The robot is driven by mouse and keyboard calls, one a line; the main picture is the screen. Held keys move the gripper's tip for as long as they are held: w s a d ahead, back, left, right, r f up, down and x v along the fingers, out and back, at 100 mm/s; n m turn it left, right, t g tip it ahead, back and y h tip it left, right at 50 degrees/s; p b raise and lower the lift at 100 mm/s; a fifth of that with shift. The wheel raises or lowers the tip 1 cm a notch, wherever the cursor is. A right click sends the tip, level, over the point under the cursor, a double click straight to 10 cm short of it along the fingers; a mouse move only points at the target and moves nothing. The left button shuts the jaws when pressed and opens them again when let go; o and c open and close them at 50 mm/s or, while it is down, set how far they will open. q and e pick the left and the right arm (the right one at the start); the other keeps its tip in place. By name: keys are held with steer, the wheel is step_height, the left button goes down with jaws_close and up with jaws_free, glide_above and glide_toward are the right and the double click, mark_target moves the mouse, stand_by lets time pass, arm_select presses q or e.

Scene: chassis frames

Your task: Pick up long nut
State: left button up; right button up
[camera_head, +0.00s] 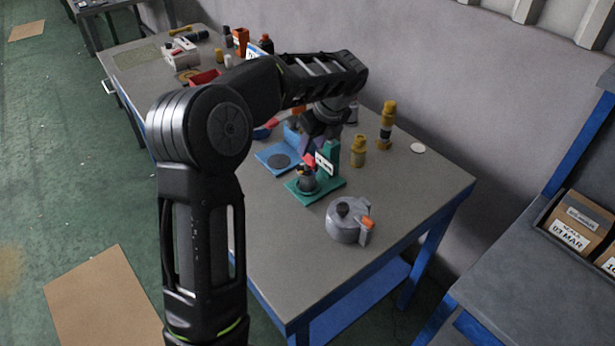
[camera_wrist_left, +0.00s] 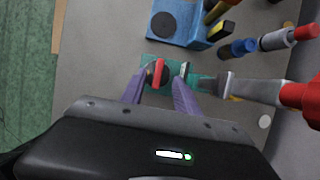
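I cannot tell for sure which thing is the long nut. A short brass-coloured piece (camera_head: 358,152) and a taller brass and dark piece (camera_head: 386,125) stand upright on the table, right of my left gripper. My left gripper (camera_head: 318,137) is above the green fixture (camera_head: 328,187), which has a dark round part and an upright post. In the left wrist view my left gripper (camera_wrist_left: 158,84) has its fingers spread, with the dark round part and a red bar (camera_wrist_left: 159,73) seen between their tips. I cannot tell whether they touch. My right gripper is out of view.
A blue fixture (camera_head: 277,157) is left of the green one. A grey round device (camera_head: 346,222) stands near the front edge. A red-handled tool (camera_wrist_left: 296,94) rises close to my left gripper. A white disc (camera_head: 418,148) lies at right.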

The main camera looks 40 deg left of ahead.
arm_select(q)
steer(key=p, duration=0.2)
glide_above(307, 177)
steer(key=w+a, duration=0.1)
steer(key=w, duration=0.1)
steer(key=shift+a+f, duration=0.15)
steer(key=shift+f, duration=2.3)
steer(key=shift+s+b, duration=0.1)
steer(key=shift+b, duration=0.2)
jaws_close()
